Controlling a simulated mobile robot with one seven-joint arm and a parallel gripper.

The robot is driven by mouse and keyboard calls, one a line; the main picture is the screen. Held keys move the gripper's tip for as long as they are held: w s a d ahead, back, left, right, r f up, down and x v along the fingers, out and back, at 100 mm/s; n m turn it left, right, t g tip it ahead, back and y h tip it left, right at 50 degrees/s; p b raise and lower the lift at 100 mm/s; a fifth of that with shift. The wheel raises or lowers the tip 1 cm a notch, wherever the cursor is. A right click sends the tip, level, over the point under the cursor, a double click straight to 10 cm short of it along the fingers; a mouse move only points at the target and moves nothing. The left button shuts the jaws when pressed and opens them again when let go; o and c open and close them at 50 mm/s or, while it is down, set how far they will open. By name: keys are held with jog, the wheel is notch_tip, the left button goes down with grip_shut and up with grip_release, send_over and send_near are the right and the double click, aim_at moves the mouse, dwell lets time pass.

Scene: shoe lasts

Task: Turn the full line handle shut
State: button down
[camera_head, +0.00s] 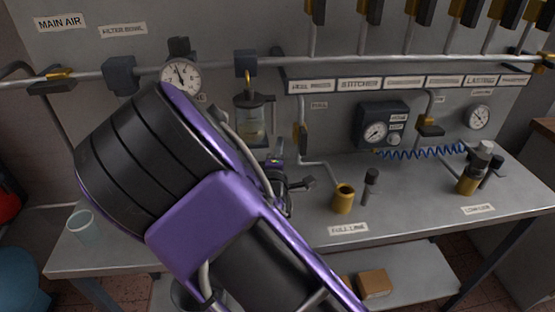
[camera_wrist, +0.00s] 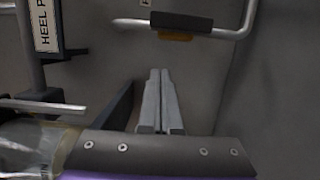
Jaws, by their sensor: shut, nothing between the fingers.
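The full line handle (camera_head: 300,137) is on a vertical pipe on the back panel in the head view, beside a small "FULL" label (camera_head: 319,105). In the wrist view, a dark handle (camera_wrist: 181,22) with brass under it lies along a pipe, near the top of the picture. My gripper (camera_wrist: 160,72) is shut and empty, its two fingers together. Its tips point toward the handle, with a gap between them in the picture. In the head view, my gripper (camera_head: 308,183) is small and dark, below the handle and in front of the panel.
A "FULL LINE" label (camera_head: 348,229) lies on the bench near a brass cup (camera_head: 343,198). A glass-bowl filter (camera_head: 254,118) hangs left of the handle. A gauge box (camera_head: 382,125) is to the right. The heel press label (camera_wrist: 43,25) stands left in the wrist view.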

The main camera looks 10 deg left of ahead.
aim_at(303, 143)
jog(key=shift+w+d, duration=0.25)
jog(key=shift+d, duration=0.4)
jog(key=shift+w+d, duration=0.3)
jog(key=shift+d, duration=0.3)
jog(key=shift+w+d, duration=0.25)
jog(key=shift+d, duration=0.4)
jog(key=shift+r+m, duration=0.1)
jog(key=shift+m, duration=0.5)
